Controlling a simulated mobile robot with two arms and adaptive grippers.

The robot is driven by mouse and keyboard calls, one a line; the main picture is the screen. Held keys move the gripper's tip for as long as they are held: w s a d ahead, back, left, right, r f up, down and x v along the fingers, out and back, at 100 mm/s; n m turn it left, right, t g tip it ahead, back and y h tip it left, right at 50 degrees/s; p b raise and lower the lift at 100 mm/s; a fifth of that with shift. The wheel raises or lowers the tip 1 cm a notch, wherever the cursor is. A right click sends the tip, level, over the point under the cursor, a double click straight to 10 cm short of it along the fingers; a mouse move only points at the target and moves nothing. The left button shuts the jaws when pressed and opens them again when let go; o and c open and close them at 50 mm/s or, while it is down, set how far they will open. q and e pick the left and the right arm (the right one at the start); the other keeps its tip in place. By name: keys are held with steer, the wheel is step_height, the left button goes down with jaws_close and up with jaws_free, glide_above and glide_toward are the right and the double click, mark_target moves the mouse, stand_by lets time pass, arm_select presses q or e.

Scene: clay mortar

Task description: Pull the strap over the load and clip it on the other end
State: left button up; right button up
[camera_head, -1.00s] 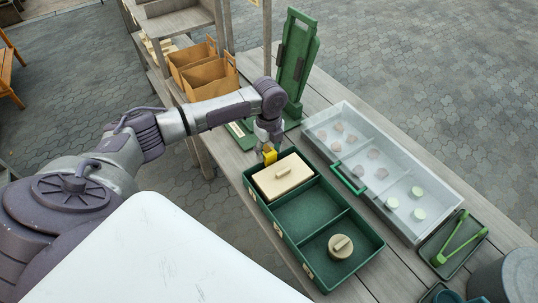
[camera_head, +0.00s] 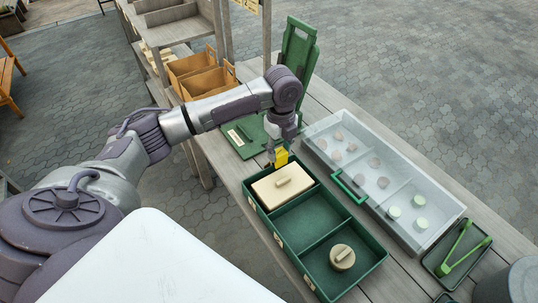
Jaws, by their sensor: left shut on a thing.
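My left gripper (camera_head: 279,160) is at the far left end of the green box (camera_head: 374,262), shut on a small yellow piece (camera_head: 281,157). What this piece belongs to is too small to tell. A round beige lid-like piece with a handle (camera_head: 342,257) sits in the near compartment, and the middle one is empty. I cannot make out a strap or a second clip end. My right gripper is not in view.
A clear-lidded bin with a green handle (camera_head: 350,187) holds several round pieces beside the box. Green tongs (camera_head: 456,248) lie on a tray at right. A green upright board (camera_head: 299,50) stands behind. Brown bins (camera_head: 205,80) are at the far left.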

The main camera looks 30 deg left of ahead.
arm_select(q)
steer(key=d+r+p, duration=0.5)
steer(key=d+r, duration=0.3)
steer(key=r, duration=0.1)
steer(key=shift+w+r, duration=0.2)
stand_by(0.7)
steer(key=shift+d, duration=0.15)
